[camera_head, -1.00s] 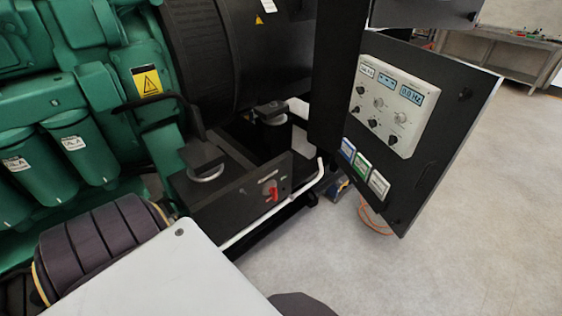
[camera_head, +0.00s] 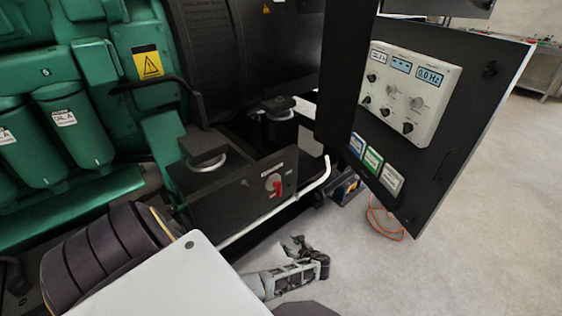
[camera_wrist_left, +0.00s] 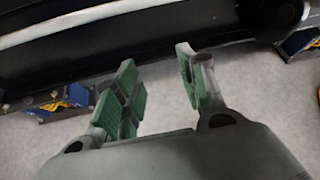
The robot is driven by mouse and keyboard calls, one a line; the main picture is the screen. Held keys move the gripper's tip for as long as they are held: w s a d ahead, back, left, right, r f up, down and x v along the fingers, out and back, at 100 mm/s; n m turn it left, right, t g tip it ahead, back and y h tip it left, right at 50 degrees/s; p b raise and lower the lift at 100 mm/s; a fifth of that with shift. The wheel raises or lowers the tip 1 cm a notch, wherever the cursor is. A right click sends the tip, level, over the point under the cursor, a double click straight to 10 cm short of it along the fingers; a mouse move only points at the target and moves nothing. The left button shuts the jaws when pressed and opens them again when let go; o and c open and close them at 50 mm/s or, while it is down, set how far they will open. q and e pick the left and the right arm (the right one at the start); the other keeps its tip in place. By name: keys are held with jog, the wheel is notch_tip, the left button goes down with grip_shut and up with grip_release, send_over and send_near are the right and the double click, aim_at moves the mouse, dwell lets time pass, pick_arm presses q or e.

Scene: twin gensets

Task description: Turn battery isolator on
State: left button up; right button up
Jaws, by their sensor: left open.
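The battery isolator (camera_head: 273,185) is a red rotary handle on a pale round plate, on the front of a black box (camera_head: 230,204) at the genset's base. My left gripper (camera_head: 296,244) is below and slightly right of it in the head view, in front of the white rail, apart from the isolator. In the left wrist view the gripper (camera_wrist_left: 163,85) is open and empty, its green-padded fingers spread over the grey floor. The isolator does not show in the wrist view. My right gripper is not in view.
A white tubular rail (camera_head: 280,208) runs along the base below the isolator. An open black panel door (camera_head: 420,160) with a control panel (camera_head: 409,92) stands to the right. An orange cable (camera_head: 385,226) lies on the floor under it. Open floor lies at the right.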

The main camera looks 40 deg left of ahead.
pick_arm(q)
jog(key=w+r+y+b, duration=0.3)
jog(key=w+r, duration=0.1)
jog(key=r, duration=0.5)
jog(key=w+a+r+g+y+b, duration=0.1)
jog(key=w+r+y+b, duration=0.2)
jog(key=r, duration=0.7)
jog(key=shift+w+r+y+b, duration=0.15)
jog(key=shift+w+y+b, duration=0.25)
jog(key=shift+y+b, duration=0.1)
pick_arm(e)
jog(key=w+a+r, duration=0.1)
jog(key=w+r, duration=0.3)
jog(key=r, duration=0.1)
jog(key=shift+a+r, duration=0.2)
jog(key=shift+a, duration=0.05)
pick_arm(q)
jog(key=shift+a, duration=0.1)
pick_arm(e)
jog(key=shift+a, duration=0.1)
